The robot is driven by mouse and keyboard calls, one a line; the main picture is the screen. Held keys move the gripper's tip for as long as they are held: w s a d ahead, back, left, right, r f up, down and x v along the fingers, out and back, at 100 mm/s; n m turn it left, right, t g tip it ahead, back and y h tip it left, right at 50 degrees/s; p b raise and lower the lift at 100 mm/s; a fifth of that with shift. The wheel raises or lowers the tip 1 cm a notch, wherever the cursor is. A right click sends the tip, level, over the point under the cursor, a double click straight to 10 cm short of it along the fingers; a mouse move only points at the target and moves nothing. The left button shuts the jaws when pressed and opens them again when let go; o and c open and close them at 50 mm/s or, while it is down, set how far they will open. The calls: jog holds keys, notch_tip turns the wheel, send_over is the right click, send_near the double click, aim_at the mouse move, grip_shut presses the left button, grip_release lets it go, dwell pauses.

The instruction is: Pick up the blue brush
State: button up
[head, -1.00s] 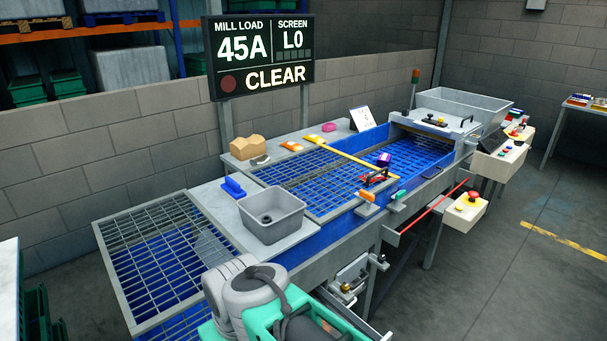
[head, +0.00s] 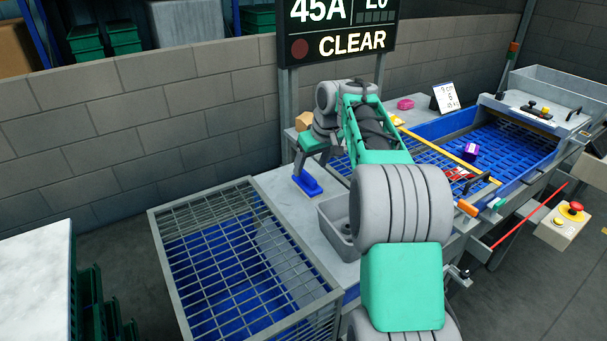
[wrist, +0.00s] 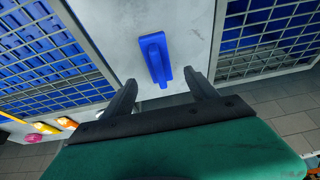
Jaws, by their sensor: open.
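The blue brush (head: 308,184) lies on the grey metal ledge (head: 283,188) between the two grids. My gripper (head: 309,171) is over the brush in the head view and hides part of it. In the wrist view the brush (wrist: 157,58) lies beyond the fingertips, roughly centred between them. My gripper (wrist: 162,85) is open there, with its two dark fingers apart and nothing between them. I cannot tell the exact height of the fingers above the ledge.
A grey bin (head: 335,230) stands on the ledge near my arm. An empty mesh grid (head: 165,240) lies to the left. A brown box (head: 303,121) sits behind my gripper.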

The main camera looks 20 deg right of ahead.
aim_at(308, 175)
jog(key=shift+w+f, duration=0.2)
jog(key=shift+w, duration=0.05)
jog(key=p+x, duration=0.1)
jog(key=x, duration=0.5)
jog(key=shift+d+f, duration=0.1)
jog(key=shift+f, duration=0.2)
jog(key=shift+s, duration=0.1)
grip_shut()
